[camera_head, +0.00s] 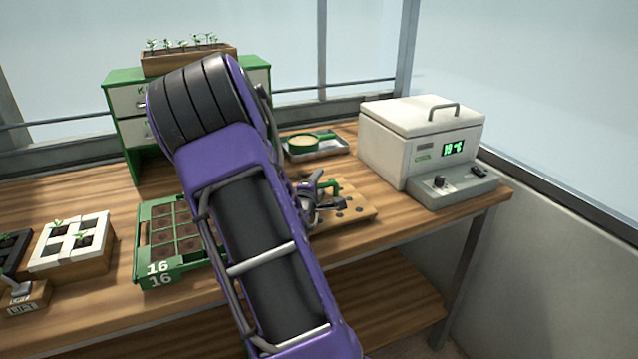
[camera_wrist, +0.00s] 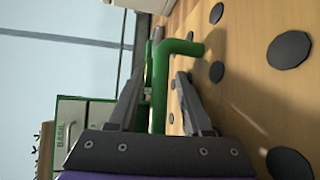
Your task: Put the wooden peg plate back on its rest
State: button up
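The wooden peg plate (camera_head: 362,214) is a tan board with dark round spots and a green handle (camera_head: 332,187). It lies at the bench's right, beside the green tray; its left part is hidden behind my arm. In the wrist view the plate (camera_wrist: 245,85) fills the right side, and its bent green handle (camera_wrist: 160,85) runs between my fingers. My gripper (camera_wrist: 160,74) is open around the handle, with a visible gap on each side. In the head view my gripper (camera_head: 316,196) is at the handle. I cannot make out the rest.
A green tray (camera_head: 150,245) marked 16 stands left of my arm. A white box with a display (camera_head: 410,140) stands at the right. Behind the plate is a grey tray (camera_head: 335,149) with a green-rimmed sieve (camera_head: 305,141). A green drawer cabinet (camera_head: 125,100) is at the back.

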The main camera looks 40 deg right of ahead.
jog(key=shift+r, duration=0.1)
jog(key=shift+r, duration=0.25)
jog(key=p+v, duration=0.2)
jog(key=v, duration=1)
